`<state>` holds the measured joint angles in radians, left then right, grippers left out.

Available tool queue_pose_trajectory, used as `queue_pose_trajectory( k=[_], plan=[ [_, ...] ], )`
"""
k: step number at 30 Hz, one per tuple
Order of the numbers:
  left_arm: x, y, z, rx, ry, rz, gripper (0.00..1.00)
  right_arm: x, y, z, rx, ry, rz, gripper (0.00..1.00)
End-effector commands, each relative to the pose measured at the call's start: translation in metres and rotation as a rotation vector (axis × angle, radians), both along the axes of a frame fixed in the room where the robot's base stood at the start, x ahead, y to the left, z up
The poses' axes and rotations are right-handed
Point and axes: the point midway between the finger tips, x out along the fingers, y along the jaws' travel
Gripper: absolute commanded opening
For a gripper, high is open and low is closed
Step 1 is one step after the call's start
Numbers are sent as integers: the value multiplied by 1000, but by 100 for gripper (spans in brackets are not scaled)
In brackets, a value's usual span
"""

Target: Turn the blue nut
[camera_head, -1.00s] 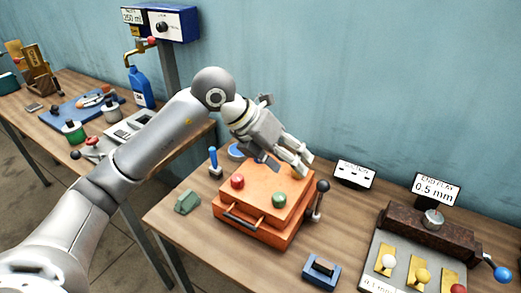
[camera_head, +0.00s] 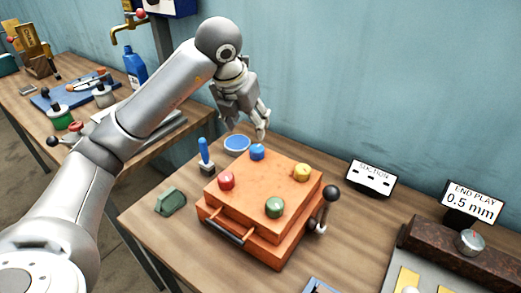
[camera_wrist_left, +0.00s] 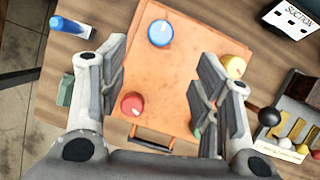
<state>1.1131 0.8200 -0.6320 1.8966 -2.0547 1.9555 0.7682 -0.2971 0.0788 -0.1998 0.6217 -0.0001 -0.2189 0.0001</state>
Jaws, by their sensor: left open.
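The blue nut (camera_head: 257,152) sits at the back corner of the top of an orange box (camera_head: 232,189). My left gripper (camera_head: 259,131) hangs above and just behind it, fingers pointing down. In the left wrist view the blue nut (camera_wrist_left: 161,33) shows uncovered at the top, beyond the open gap between the two finger pads (camera_wrist_left: 160,65). The fingers are wide apart with nothing between them. A red nut (camera_head: 226,181), a yellow nut (camera_head: 302,172) and a green nut (camera_head: 275,208) sit at the other corners. My right gripper is not in view.
A black-knobbed lever (camera_head: 331,192) stands at the box's right side. A blue-handled tool (camera_head: 204,152) and a blue dish (camera_head: 237,143) stand behind left. A green block (camera_head: 170,202) lies left. A suction sign (camera_head: 371,178) stands right. Bare tabletop lies between.

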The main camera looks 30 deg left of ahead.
Motion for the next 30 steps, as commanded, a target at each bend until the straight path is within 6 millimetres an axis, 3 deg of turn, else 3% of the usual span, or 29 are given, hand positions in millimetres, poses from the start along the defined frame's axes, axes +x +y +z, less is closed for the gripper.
queue_pose_trajectory(
  k=[2,8,21,30],
  plan=[
    [0,0,-9,1,0,1,58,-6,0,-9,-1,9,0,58],
    [5,0,-21,0,4,1,58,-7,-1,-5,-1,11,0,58],
    [34,2,-92,0,4,0,58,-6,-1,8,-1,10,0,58],
    [42,2,-108,0,-1,0,58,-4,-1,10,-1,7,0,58]
  ],
)
